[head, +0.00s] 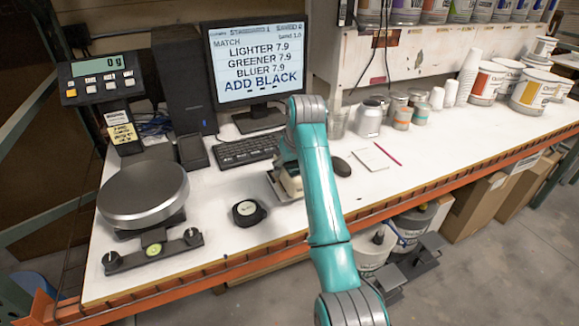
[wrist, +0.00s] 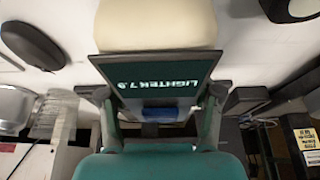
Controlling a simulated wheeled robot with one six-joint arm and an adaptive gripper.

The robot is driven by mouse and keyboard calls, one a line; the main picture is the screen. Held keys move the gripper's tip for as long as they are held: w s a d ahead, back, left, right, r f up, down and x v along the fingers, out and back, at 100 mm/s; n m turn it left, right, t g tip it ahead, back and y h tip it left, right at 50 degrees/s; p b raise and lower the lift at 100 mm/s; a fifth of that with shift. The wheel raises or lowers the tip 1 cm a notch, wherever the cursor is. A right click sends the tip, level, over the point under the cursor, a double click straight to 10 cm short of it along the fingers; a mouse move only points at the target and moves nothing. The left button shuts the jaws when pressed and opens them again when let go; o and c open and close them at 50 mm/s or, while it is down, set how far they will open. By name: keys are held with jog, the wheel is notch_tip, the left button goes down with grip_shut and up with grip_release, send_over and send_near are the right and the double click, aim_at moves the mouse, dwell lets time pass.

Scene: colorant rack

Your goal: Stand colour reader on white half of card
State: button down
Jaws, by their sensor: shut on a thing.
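My gripper (wrist: 160,108) is shut on the reader, with a finger at each side. In the head view my gripper is mostly hidden by my arm.
A keyboard (head: 247,150) and monitor (head: 258,60) are behind. A mouse (head: 340,166), notepad (head: 372,158) and red pencil (head: 389,153) lie right. A scale (head: 143,195) stands left. The front right bench is clear.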

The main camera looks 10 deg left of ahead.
dwell(0.3)
jog(key=shift+c, duration=1.1)
grip_release()
jog(key=shift+f, duration=0.1)
